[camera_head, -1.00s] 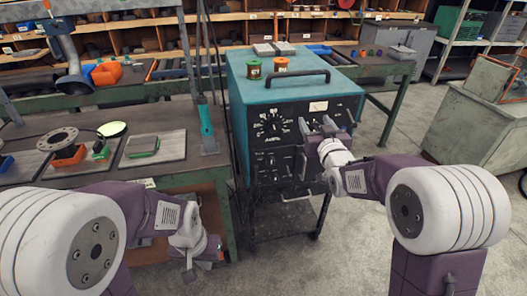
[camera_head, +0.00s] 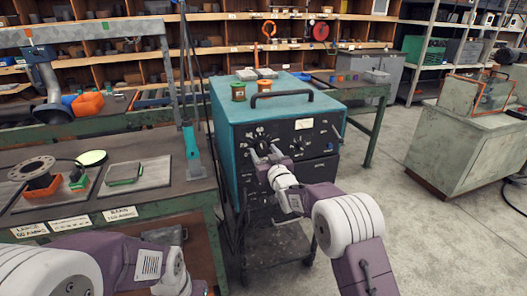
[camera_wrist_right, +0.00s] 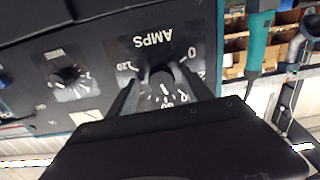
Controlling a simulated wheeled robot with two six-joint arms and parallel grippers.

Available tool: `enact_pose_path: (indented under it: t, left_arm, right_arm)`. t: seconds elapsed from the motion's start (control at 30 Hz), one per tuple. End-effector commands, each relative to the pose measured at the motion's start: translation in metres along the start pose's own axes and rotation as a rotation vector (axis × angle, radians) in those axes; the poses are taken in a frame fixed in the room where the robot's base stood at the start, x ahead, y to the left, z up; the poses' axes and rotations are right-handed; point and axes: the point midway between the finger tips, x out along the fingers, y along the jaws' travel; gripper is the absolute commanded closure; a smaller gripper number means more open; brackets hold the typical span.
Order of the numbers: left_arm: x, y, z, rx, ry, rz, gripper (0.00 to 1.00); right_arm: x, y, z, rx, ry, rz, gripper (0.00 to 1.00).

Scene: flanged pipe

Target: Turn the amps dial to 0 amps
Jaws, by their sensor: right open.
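The amps dial (camera_wrist_right: 162,78) is a dark knob on the black front panel of the teal machine (camera_head: 235,130). In the right wrist view its AMPS label is upside down, with 0 to the right and 120 to the left. I cannot read its setting for sure. My right gripper (camera_wrist_right: 163,84) is open, with a finger on either side of the knob; contact is not clear. In the head view the right gripper (camera_head: 266,155) partly covers the dial (camera_head: 260,139). My left arm is at the bottom left; its jaws are not visible.
A smaller knob (camera_wrist_right: 66,77) sits beside the amps dial on the panel. The workbench (camera_head: 150,205) stands left. Open floor lies right of the machine.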

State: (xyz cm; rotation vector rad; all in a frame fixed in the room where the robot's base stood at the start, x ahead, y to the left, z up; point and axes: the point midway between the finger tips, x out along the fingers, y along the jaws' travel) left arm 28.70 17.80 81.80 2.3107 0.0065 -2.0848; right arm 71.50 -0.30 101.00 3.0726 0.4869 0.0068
Motion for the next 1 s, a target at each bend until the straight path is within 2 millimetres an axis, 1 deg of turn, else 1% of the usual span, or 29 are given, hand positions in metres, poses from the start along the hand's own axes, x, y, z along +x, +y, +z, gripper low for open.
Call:
enact_pose_path:
  t: [0.1,0.33,0.37,0.4,0.47,0.5,0.57,0.83,1.0]
  left_arm:
    - [-0.001,0.000,0.000,0.000,0.000,0.000,1.00]
    - [-0.001,0.000,0.000,0.000,0.000,0.000,1.00]
    - [-0.001,0.000,0.000,0.000,0.000,0.000,1.00]
    - [-0.001,0.000,0.000,0.000,0.000,0.000,1.00]
    - [-0.001,0.000,0.000,0.000,0.000,0.000,1.00]
    - [-0.001,0.000,0.000,0.000,0.000,0.000,1.00]
    - [-0.001,0.000,0.000,0.000,0.000,0.000,1.00]
    - [0.003,0.000,0.000,0.000,0.000,0.000,1.00]
    - [0.011,0.000,0.001,0.000,0.000,0.000,1.00]
  right_arm:
    - [0.006,0.000,0.000,0.000,0.000,0.000,0.41]
    - [0.007,0.000,0.000,0.000,0.000,0.000,0.41]
    - [0.007,0.000,0.000,0.000,0.000,0.000,0.44]
    - [0.007,0.000,0.000,0.000,0.000,0.000,0.55]
    - [0.007,0.000,0.000,0.000,0.000,0.000,0.72]
    - [0.007,0.000,0.000,0.000,0.000,0.000,0.83]
    - [0.007,0.000,0.000,0.000,0.000,0.000,1.00]
    - [0.007,0.000,0.001,-0.026,0.000,0.000,1.00]
    - [0.007,0.001,0.003,-0.104,0.001,0.000,1.00]
